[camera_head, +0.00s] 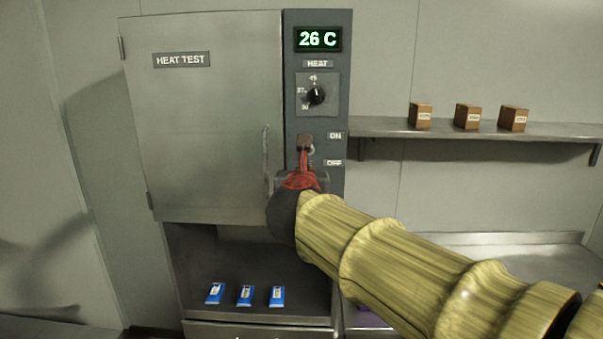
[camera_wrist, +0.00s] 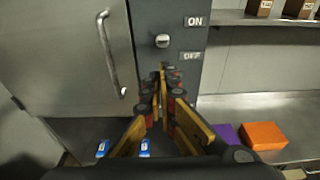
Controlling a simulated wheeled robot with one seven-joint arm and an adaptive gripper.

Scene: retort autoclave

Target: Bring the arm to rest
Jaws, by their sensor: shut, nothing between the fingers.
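My gripper (camera_head: 304,158) is in front of the control panel of the heat test cabinet, its fingers together and empty. In the wrist view the fingertips (camera_wrist: 163,72) are just below the on/off switch (camera_wrist: 162,41), and a small gap seems to show between them and it. The switch knob sits nearer the ON label than the OFF label. My arm reaches in from the lower right of the head view. The cabinet door (camera_head: 210,120) looks shut, with its handle (camera_wrist: 108,55) left of my gripper.
The display (camera_head: 318,39) reads 26 C above a heat dial (camera_head: 316,95). Several blue packets (camera_head: 245,295) lie below the door. Brown boxes (camera_head: 468,116) stand on a shelf (camera_head: 385,130) at right. An orange box (camera_wrist: 263,135) and a purple item (camera_wrist: 226,135) lie low right.

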